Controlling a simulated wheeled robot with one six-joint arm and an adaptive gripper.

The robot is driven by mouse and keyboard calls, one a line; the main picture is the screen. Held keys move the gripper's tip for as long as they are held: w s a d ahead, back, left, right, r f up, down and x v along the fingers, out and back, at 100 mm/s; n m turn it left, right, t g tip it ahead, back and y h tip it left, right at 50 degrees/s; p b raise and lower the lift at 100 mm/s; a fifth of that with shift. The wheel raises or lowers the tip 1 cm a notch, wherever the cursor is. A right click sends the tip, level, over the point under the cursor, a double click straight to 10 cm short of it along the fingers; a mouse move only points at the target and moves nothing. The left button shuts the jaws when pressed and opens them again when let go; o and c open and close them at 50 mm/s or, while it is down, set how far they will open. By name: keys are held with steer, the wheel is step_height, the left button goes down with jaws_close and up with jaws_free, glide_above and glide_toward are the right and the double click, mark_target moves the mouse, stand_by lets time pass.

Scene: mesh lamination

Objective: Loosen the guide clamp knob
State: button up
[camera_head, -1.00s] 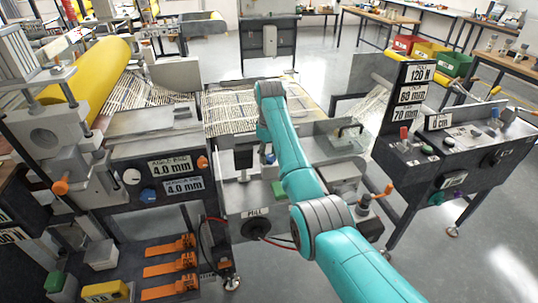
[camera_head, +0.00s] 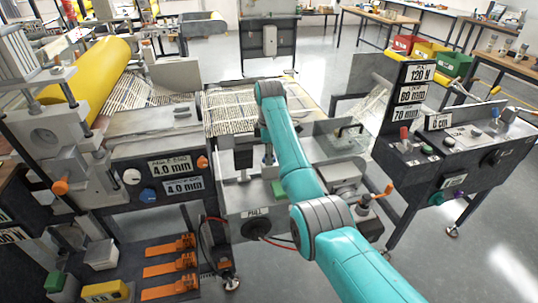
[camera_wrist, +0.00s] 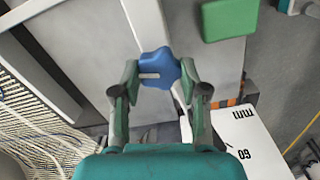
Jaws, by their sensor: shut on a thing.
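The guide clamp knob (camera_wrist: 159,68) is a blue, lobed knob with a pale bar mark on its face, in the upper middle of the wrist view. My gripper (camera_wrist: 158,80) has one finger on each side of it and is shut on it. In the head view my gripper (camera_head: 268,159) is small and partly hidden by my teal arm, above the machine's middle section, just right of a dark upright block (camera_head: 243,157). The knob cannot be made out clearly there.
A green block (camera_wrist: 229,18) and a white plate marked 60 mm (camera_wrist: 245,140) lie close to my gripper. Mesh (camera_head: 235,108) runs over the table behind it. A control console (camera_head: 450,150) stands to the right and a yellow roll (camera_head: 95,68) to the left.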

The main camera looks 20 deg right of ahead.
steer(key=shift+n, duration=1.2)
steer(key=o, duration=1.1)
steer(key=shift+o, duration=0.2)
